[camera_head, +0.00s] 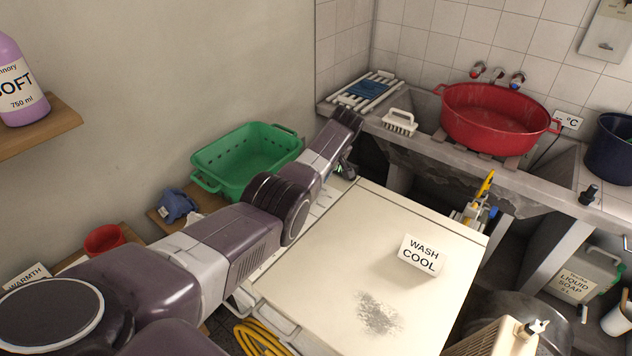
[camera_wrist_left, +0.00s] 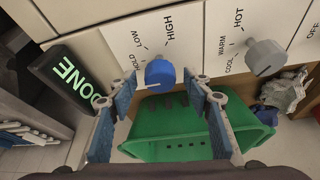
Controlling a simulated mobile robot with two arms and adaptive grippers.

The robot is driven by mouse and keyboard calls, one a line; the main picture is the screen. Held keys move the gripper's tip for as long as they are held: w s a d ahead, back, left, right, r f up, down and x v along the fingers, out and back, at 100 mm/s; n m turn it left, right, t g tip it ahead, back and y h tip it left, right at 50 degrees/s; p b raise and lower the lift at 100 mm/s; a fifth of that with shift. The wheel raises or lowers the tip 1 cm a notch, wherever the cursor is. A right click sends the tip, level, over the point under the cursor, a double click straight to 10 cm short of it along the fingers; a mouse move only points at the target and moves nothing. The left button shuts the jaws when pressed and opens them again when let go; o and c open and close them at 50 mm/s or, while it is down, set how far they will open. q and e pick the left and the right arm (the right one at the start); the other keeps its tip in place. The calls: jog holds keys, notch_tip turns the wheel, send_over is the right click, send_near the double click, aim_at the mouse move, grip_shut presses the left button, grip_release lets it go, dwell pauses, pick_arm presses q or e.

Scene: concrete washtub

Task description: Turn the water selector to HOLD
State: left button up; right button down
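The water selector is a blue round knob (camera_wrist_left: 160,73) on the white panel in the left wrist view, with the words LOW, HOLD and HIGH around it. I cannot tell clearly which word its pointer faces. My left gripper (camera_wrist_left: 160,84) is open, with its blue-padded fingers on either side of the knob; contact is not clear. In the head view my left gripper (camera_head: 346,170) is at the far left edge of the white machine top and mostly hidden by my arm. The knob is hidden there.
A grey knob (camera_wrist_left: 265,57) marked COOL, WARM and HOT sits beside the blue one. A dark DONE sign (camera_wrist_left: 68,78) is at the left. A green basket (camera_head: 248,160) stands beside my left arm. A WASH COOL card (camera_head: 421,254) stands on the white top (camera_head: 340,270).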

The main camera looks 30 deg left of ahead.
pick_arm(q)
jog(key=shift+r, duration=0.1)
jog(key=v, duration=1.1)
jog(key=shift+d+r, duration=0.25)
jog(key=shift+r, duration=0.1)
jog(key=shift+s, duration=0.1)
